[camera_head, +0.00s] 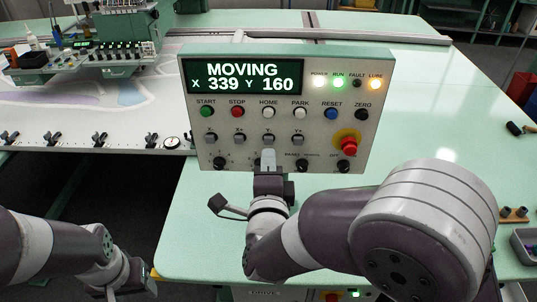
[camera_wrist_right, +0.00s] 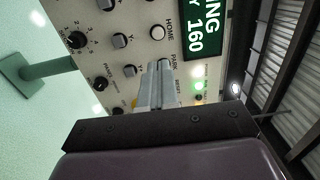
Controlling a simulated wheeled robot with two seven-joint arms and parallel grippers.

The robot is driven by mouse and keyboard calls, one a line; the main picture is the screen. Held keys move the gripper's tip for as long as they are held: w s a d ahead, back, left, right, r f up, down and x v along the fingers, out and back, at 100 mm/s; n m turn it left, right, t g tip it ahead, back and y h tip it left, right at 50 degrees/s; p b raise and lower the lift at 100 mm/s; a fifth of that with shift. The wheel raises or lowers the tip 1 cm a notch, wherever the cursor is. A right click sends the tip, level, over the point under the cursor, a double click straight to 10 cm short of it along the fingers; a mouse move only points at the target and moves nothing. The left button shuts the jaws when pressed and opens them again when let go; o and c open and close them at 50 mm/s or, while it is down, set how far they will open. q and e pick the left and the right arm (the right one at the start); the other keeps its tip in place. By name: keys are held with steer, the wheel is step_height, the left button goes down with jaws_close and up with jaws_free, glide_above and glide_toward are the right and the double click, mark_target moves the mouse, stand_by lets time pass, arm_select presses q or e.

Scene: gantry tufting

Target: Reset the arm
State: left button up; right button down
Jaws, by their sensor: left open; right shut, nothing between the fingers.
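A control panel (camera_head: 225,163) stands upright in the middle of the head view. Its display (camera_head: 245,76) reads MOVING, X 339 Y 160. The power, run and lube lamps are lit; the fault lamp (camera_head: 357,83) is dark. The blue RESET button (camera_head: 331,113) is in the upper row. My right gripper (camera_head: 267,158) is shut and empty in front of the panel's lower middle, below the toggles. In the wrist view its fingertips (camera_wrist_right: 160,64) overlap the panel near PARK; contact is unclear. My left gripper (camera_head: 130,282) is open, low at the left, away from the panel.
A red emergency stop (camera_head: 349,146) sits at the panel's lower right, near a knob (camera_head: 302,165). A tufting head (camera_head: 105,50) stands over cloth at the back left. The green table right of the panel is mostly clear, with small parts at its right edge.

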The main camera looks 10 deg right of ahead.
steer(key=s+a+f+n+g+y, duration=0.2)
steer(key=a+f+n+g+y, duration=0.2)
steer(key=f+n, duration=0.3)
steer(key=s+a+f+n+g+y, duration=0.3)
steer(key=f+n+g, duration=0.25)
steer(key=n, duration=0.35)
steer(key=s+d+f+n+g+h, duration=0.2)
steer(key=s+d+n+g, duration=0.3)
steer(key=d, duration=0.8)
steer(key=s+f+g, duration=0.1)
steer(key=s, duration=0.1)
steer(key=shift+s+d+f+g+h, duration=0.15)
steer(key=shift+s+d+g+h, duration=0.1)
steer(key=shift+s+g+h, duration=0.1)
stand_by(4.5)
